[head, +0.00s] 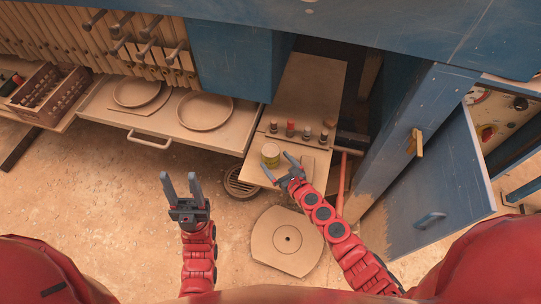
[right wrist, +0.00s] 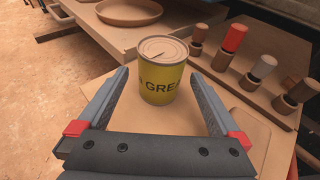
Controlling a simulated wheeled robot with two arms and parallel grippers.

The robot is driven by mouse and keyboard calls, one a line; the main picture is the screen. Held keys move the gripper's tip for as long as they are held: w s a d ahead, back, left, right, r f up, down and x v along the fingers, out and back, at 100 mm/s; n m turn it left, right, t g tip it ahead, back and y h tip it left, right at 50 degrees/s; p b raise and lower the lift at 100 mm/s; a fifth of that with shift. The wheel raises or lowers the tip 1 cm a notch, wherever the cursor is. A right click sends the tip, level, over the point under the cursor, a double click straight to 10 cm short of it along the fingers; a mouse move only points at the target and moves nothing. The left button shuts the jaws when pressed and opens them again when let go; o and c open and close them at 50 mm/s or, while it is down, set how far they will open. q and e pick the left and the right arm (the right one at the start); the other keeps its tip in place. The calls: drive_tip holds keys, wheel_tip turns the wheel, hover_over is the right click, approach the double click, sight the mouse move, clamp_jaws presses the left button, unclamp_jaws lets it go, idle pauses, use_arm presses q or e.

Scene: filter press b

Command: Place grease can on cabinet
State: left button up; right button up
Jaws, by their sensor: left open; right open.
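The grease can (head: 270,155) is a yellow-green can with a tan lid. It stands upright on a wooden cabinet top (head: 262,175) in the head view. In the right wrist view the can (right wrist: 162,72) shows the letters "GREA" and stands just beyond and partly between my right gripper's fingers. My right gripper (head: 276,168) is open around the can's near side, with a gap on each side; it holds nothing. My left gripper (head: 180,186) is open and empty, over the floor left of the cabinet.
A drawer (head: 125,125) with round plates is to the left. A round plate with a hole (head: 287,240) lies on the floor. A blue cabinet door (head: 435,195) hangs open at right.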

sight(270, 154)
drive_tip(key=x, duration=0.5)
drive_tip(key=shift+d+b, duration=0.1)
drive_tip(key=shift+b, duration=0.25)
clamp_jaws()
drive_tip(key=shift+r, duration=0.1)
